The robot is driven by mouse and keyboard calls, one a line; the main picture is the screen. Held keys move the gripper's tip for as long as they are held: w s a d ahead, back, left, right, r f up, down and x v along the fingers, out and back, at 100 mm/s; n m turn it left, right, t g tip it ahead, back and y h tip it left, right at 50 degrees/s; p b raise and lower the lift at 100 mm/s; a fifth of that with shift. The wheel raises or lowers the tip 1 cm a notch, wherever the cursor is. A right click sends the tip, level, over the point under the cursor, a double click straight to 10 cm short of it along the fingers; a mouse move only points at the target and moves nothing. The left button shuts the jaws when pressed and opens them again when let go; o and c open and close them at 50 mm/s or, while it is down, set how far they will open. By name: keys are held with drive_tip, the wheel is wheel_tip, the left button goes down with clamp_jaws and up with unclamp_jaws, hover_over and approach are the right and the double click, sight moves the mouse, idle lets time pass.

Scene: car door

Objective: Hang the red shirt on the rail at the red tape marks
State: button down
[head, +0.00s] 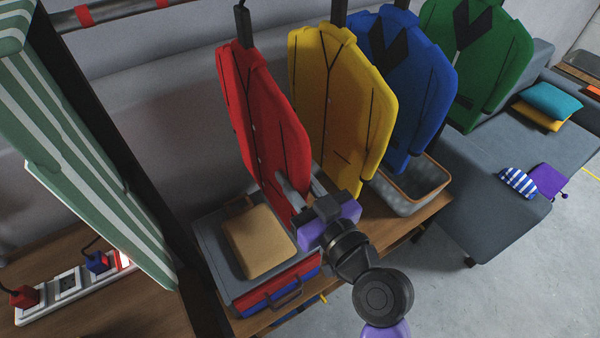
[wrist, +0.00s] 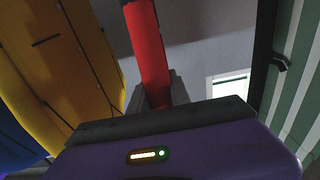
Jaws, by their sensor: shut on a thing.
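The red shirt (head: 262,120) hangs upright left of the yellow shirt, with its dark hanger neck (head: 243,27) rising to the top of the head view. In the wrist view the shirt (wrist: 148,50) shows edge-on as a narrow red strip. My gripper (head: 291,190) is shut on the shirt's lower part; its fingers (wrist: 158,92) lie on both sides of it. A grey rail (head: 125,12) crosses the upper left, with red tape marks (head: 84,15) on it. Whether the shirt's hook touches any rail is out of view.
Yellow (head: 340,90), blue (head: 415,80) and green (head: 490,60) shirts hang to the right. A dark post (head: 100,130) and striped green cloth (head: 75,110) stand left. Below are a toolbox with a tan block (head: 258,240) and a grey basket (head: 412,195).

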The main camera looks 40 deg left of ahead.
drive_tip(key=s+a+p, duration=0.2)
drive_tip(key=s+a, duration=0.1)
drive_tip(key=s, duration=0.4)
drive_tip(key=s+a+p, duration=0.2)
drive_tip(key=s+a, duration=0.1)
drive_tip(key=s, duration=0.4)
idle(1.6)
drive_tip(key=shift+s+d+f+b, duration=0.1)
drive_tip(key=shift+f+b, duration=0.15)
drive_tip(key=shift+b, duration=0.25)
drive_tip(key=c, duration=1.1)
unclamp_jaws()
drive_tip(key=shift+f, duration=0.1)
